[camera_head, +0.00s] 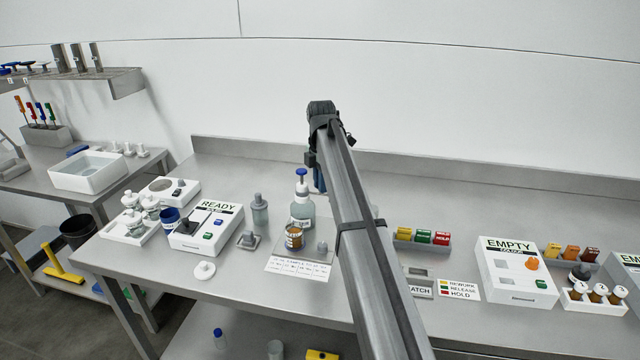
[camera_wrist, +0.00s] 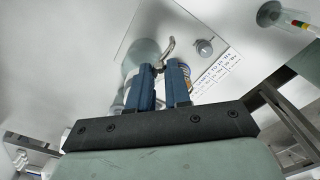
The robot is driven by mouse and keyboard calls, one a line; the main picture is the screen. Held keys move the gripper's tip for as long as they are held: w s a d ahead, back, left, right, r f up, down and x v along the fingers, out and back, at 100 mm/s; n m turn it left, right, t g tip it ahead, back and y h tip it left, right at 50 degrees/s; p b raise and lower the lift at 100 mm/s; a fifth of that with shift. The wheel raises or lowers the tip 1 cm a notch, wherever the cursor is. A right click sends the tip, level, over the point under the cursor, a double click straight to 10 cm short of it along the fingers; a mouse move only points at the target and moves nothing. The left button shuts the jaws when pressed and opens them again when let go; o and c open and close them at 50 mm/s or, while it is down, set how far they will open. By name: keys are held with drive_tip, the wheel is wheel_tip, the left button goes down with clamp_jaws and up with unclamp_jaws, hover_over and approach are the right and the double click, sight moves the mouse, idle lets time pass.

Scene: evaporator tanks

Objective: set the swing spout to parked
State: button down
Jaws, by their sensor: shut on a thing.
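The swing spout (camera_wrist: 168,48) shows in the wrist view as a thin, curved metal tube. Its lower end runs between the two blue fingers of my gripper (camera_wrist: 160,70), which are shut on it. A clear bottle (camera_wrist: 143,52) stands beside the spout, and a jar with an orange-brown label (camera_wrist: 187,70) is partly hidden behind the right finger. In the head view, my arm covers the spout.
A grey knob (camera_wrist: 204,47) and a printed label strip (camera_wrist: 217,72) lie close to the fingers. In the head view, a READY box (camera_head: 207,228) stands to the left and an EMPTY box (camera_head: 515,272) to the right. The bench's back strip is clear.

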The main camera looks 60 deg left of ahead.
drive_tip(key=shift+w+a+n, duration=0.1)
drive_tip(key=shift+w+n, duration=0.05)
drive_tip(key=shift+n, duration=0.15)
drive_tip(key=c, duration=1.1)
unclamp_jaws()
drive_tip(key=shift+o, duration=0.2)
wheel_tip(320, 180, up, 14)
drive_tip(key=shift+f, duration=0.1)
